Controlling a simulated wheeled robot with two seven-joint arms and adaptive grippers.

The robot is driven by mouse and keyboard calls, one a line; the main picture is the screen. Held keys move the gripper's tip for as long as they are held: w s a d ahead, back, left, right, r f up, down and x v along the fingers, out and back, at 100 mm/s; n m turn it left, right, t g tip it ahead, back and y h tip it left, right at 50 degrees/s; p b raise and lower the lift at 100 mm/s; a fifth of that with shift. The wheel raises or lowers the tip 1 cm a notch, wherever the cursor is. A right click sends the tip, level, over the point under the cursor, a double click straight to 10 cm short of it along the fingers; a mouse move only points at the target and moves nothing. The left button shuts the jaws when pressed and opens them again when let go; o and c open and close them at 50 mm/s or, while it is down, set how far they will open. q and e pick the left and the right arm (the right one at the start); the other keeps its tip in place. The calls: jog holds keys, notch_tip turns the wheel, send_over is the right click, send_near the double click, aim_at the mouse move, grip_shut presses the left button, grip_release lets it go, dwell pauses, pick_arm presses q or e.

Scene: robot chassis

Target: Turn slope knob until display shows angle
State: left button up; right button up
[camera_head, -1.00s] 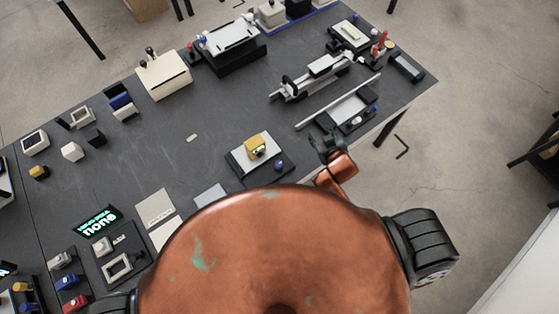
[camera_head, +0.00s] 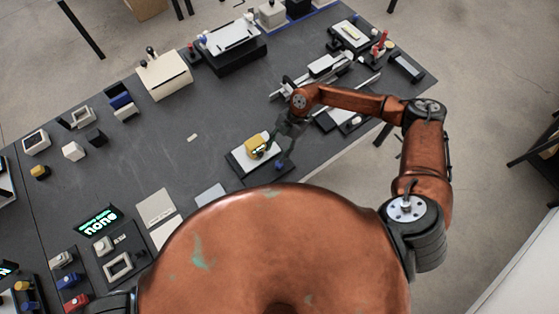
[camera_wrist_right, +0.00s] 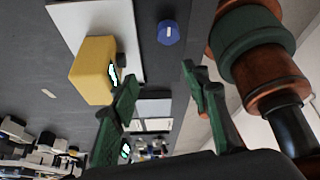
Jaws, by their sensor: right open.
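The yellow box (camera_head: 256,143) with a small lit display on its side sits on a white plate (camera_head: 240,159) over a dark base. In the right wrist view the yellow box (camera_wrist_right: 91,68) is at the upper left; its display text is too small to read. The blue knob (camera_wrist_right: 168,32) with a white mark stands on the dark base beside the white plate. My right gripper (camera_wrist_right: 160,76) is open and empty, fingers apart, with the knob ahead of the gap. My left gripper is not in view.
A linear rail device (camera_head: 318,70) stands behind my right forearm. A cream box (camera_head: 163,74) is at the back of the table. The table's middle is largely clear.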

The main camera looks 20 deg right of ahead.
aim_at(279, 164)
jog(key=shift+h, duration=0.7)
jog(key=f, duration=0.2)
jog(key=s+f, duration=0.1)
jog(key=f, duration=0.2)
jog(key=f+p, duration=0.1)
jog(key=f, duration=0.1)
jog(key=shift+s+d+f, duration=0.2)
jog(key=shift+d+f, duration=0.1)
jog(key=shift+d, duration=0.1)
jog(key=shift+c, duration=0.5)
jog(key=c, duration=1.1)
jog(key=shift+o, duration=0.2)
jog(key=shift+w, duration=0.1)
jog(key=n+g+b, duration=0.1)
jog(key=n, duration=0.2)
jog(key=n+h+b, duration=0.1)
jog(key=n+b, duration=0.1)
jog(key=n, duration=0.1)
jog(key=shift+w+a+f+g+h, duration=0.1)
jog(key=shift+a+g+h, duration=0.05)
jog(key=shift+g+h, duration=0.2)
jog(key=n+h+b, duration=0.1)
jog(key=n, duration=0.1)
jog(key=n+h+b, duration=0.1)
jog(key=n+b, duration=0.1)
jog(key=n, duration=0.1)
jog(key=shift+a+g, duration=0.1)
jog(key=shift+g, duration=0.15)
jog(key=shift+n+b, duration=0.3)
jog(key=shift+n, duration=0.1)
